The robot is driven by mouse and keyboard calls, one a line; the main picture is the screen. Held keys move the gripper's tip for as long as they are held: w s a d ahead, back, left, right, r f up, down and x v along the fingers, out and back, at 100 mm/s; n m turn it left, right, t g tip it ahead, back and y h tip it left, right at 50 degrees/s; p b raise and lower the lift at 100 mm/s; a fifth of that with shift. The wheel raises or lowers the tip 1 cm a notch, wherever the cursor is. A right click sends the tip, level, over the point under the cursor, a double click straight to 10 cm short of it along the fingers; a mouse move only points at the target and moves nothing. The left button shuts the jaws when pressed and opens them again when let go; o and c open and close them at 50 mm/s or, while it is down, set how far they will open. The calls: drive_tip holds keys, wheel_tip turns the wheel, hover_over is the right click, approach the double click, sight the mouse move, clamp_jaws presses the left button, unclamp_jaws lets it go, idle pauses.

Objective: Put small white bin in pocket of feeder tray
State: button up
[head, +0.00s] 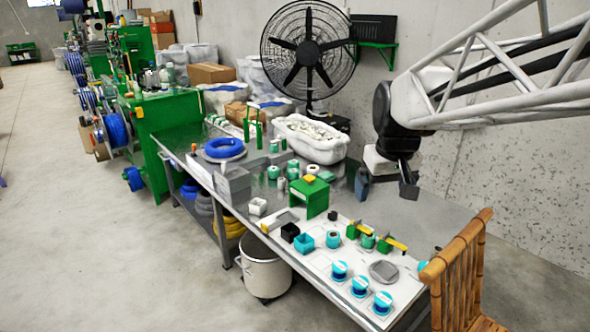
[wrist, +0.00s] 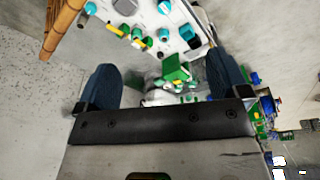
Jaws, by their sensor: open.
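The small white bin (head: 257,206) stands on the workbench, left of the green stand. A flat white tray-like board (head: 318,262) lies along the near end of the bench; I take it as the feeder tray. It also shows at the top of the wrist view (wrist: 184,42). A black bin (head: 290,232) and a teal bin (head: 304,243) sit at its left side. Its pockets are too small to make out clearly. My gripper (head: 408,180) hangs above the bench's back edge, far right of the white bin. In the wrist view its fingers (wrist: 160,62) are wide apart and empty.
A green stand (head: 310,196) rises mid-bench beside the board. Blue-and-white spools (head: 360,287) and green holders with yellow arms (head: 396,243) stand on the board. A large white tub (head: 309,138) is behind. A wooden chair (head: 458,268) stands at the right end.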

drive_tip(key=w+a+f+n, duration=0.1)
drive_tip(key=w+a, duration=0.3)
drive_tip(key=w, duration=0.6)
drive_tip(key=w+a+f+n, duration=0.15)
drive_tip(key=w+a, duration=0.25)
drive_tip(key=w, duration=0.6)
drive_tip(key=n+g, duration=0.2)
drive_tip(key=n, duration=0.6)
hover_over(257, 203)
drive_tip(key=s+d, duration=0.2)
drive_tip(key=s, duration=0.2)
wheel_tip(257, 203, down, 36)
drive_tip(key=shift+w+r+y, duration=0.15)
drive_tip(key=shift+w+y, duration=0.1)
drive_tip(key=shift+y, duration=0.15)
drive_tip(key=shift+a+f, duration=0.2)
drive_tip(key=shift+f, duration=1.05)
drive_tip(key=shift+f, duration=0.1)
drive_tip(key=shift+w+a+f, duration=0.1)
drive_tip(key=shift+a+f, duration=0.1)
drive_tip(key=shift+f, duration=1.05)
drive_tip(key=shift+w+a+f, duration=0.1)
drive_tip(key=shift+a+f, duration=0.05)
drive_tip(key=shift+f, duration=1.1)
